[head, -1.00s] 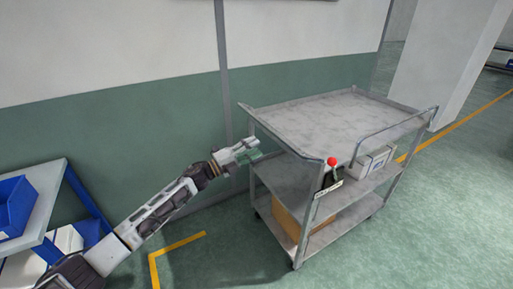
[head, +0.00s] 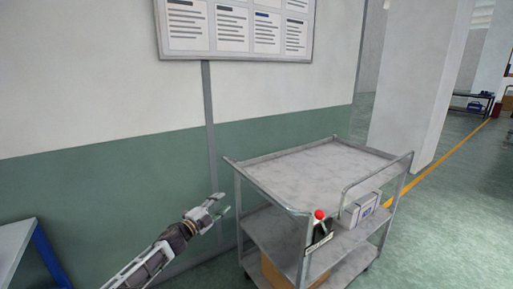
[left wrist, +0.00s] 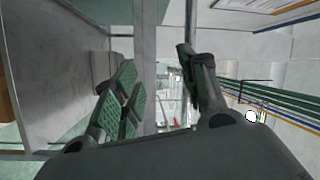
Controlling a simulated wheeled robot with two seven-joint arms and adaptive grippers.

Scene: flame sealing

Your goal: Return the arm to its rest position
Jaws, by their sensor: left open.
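My left gripper (head: 218,208) is in the lower middle of the head view, at the end of my left arm, which comes in from the lower left. It is to the left of the grey metal cart (head: 310,172) and apart from it. In the left wrist view its two fingers with green pads (left wrist: 158,95) stand apart with nothing between them. The gripper is open and empty. My right gripper is in neither view.
The cart's top shelf is bare. A white box (head: 362,208) and a red-topped item (head: 319,215) are at its middle level, a cardboard box (head: 278,274) below. A grey-topped table (head: 14,250) is at far left. A notice board (head: 236,28) hangs on the wall.

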